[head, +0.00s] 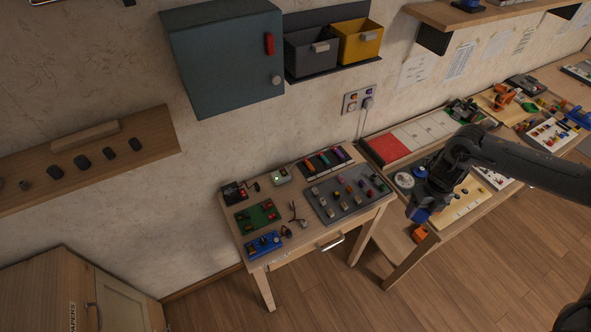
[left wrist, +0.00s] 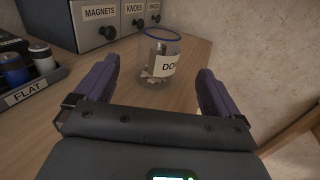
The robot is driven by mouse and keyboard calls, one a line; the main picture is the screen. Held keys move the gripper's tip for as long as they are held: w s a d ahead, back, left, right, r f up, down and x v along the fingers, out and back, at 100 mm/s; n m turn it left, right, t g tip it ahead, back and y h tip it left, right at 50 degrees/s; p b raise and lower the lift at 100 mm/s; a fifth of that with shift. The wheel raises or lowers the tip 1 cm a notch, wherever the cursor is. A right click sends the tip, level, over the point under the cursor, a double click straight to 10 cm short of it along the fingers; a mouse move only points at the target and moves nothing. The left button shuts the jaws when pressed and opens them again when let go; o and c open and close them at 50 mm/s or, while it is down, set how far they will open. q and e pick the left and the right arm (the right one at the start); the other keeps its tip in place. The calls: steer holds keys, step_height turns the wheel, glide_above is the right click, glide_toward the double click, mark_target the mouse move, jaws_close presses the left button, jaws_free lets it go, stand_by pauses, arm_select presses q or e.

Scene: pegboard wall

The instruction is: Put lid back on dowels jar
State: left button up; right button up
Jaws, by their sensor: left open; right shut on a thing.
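In the left wrist view, a clear jar (left wrist: 161,62) with a blue rim and a label starting "DO" stands upright on a wooden surface. Pale pieces lie at its bottom, and no lid shows on it. My left gripper (left wrist: 157,72) is open, its two fingers on either side of the jar and apart from it. In the head view, my right gripper (head: 419,204) is shut on a small blue thing (head: 418,215), which looks like the lid but is partly hidden. It is above the right-hand bench. I cannot make out the jar in the head view.
Drawers labelled magnets and knobs (left wrist: 100,22) stand behind the jar. A dark tray marked "FLAT" (left wrist: 28,92) with small containers is at left. In the head view, a small table (head: 325,232) holds trays of parts, and a teal cabinet (head: 225,60) hangs above.

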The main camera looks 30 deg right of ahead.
arm_select(q)
steer(key=shift+s, duration=0.1)
arm_select(e)
steer(key=shift+s, duration=0.1)
arm_select(q)
steer(key=shift+b+x, duration=0.35)
steer(key=shift+x, duration=3.1)
arm_select(e)
steer(key=shift+f, duration=0.3)
arm_select(q)
steer(key=shift+x, duration=2.6)
arm_select(e)
steer(key=shift+f, duration=0.3)
arm_select(q)
steer(key=shift+f, duration=0.2)
steer(key=shift+r, duration=0.1)
steer(key=c, duration=1.2)
